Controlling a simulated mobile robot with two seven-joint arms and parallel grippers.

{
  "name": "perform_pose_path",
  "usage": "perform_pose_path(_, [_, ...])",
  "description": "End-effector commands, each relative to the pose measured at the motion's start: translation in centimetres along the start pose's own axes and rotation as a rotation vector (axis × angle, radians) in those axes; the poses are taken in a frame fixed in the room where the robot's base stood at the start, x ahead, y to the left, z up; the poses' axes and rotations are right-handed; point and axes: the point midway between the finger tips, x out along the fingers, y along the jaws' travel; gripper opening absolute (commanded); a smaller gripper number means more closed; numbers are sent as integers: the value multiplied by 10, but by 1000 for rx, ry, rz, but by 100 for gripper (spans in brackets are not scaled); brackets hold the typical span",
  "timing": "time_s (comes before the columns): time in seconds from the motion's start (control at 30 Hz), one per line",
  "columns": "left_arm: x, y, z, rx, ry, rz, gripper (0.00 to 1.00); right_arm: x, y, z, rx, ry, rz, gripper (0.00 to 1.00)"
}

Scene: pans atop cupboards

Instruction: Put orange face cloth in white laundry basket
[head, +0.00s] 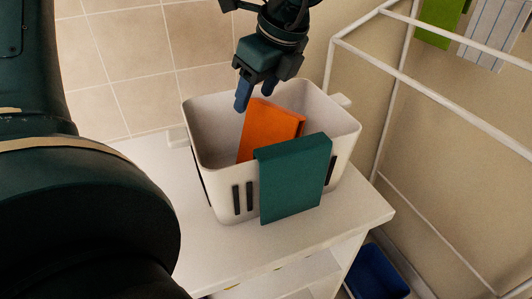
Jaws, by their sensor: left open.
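The white laundry basket (221,205) stands on a white cabinet top. The orange face cloth (265,127) is inside it, tilted, with its lower part hidden behind the front wall and a teal cloth. My left gripper (244,92) points down above the back part of the basket, close to the upper left edge of the orange cloth. It is open, with no cloth visible between its fingers. I cannot tell whether a finger touches the cloth. My right gripper is not in view.
The teal cloth (292,178) hangs over the basket's front rim. A white drying rack (425,93) stands at the right, with green (438,22) and striped (492,40) cloths at its top. A blue bin (377,272) sits low at the right. The cabinet top (163,180) has free room left of the basket.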

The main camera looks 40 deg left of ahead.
Motion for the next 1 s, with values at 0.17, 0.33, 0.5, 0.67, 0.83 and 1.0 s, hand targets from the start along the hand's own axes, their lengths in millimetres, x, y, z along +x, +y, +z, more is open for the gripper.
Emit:
perform_pose_path(0.17, [-41,-1,0,-2,-4,-8,54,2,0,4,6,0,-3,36])
perform_pose_path(0.33, [-78,-1,0,-3,-3,-7,54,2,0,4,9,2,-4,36])
perform_pose_path(0.5, [-103,0,0,1,2,-2,54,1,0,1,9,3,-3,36])
perform_pose_path(0.67, [-113,0,0,2,1,-1,54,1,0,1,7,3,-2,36])
perform_pose_path(0.83, [-114,0,0,1,1,-1,54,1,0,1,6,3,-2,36])
perform_pose_path(1.0, [-114,0,0,1,1,-1,54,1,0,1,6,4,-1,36])
